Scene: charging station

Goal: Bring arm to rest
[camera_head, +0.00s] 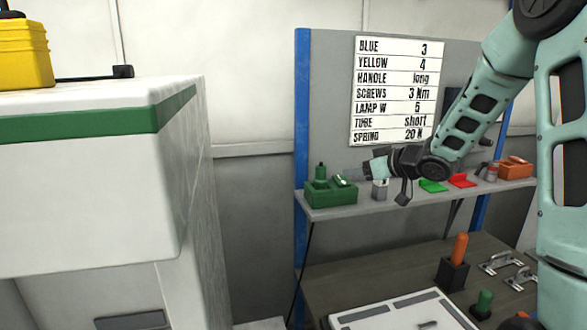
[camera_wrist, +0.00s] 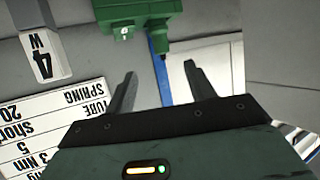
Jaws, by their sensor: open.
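My arm (camera_head: 470,130) reaches in from the right in the head view, bent down toward the shelf. My gripper (camera_head: 350,173) points left above the shelf, close to the green box with its upright knob. In the wrist view my gripper (camera_wrist: 160,78) has its two dark fingers apart, with nothing between them. A green part (camera_wrist: 140,12) shows beyond the fingertips at the top of that view. I cannot tell from the pictures whether a finger touches anything.
The shelf (camera_head: 350,209) holds a green box (camera_head: 330,193), a grey block (camera_head: 380,189), a green piece (camera_head: 432,186), a red piece (camera_head: 463,181) and an orange box (camera_head: 515,168). A label board (camera_head: 396,92) hangs behind. A white cabinet (camera_head: 90,190) stands left; a workbench (camera_head: 350,280) is below.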

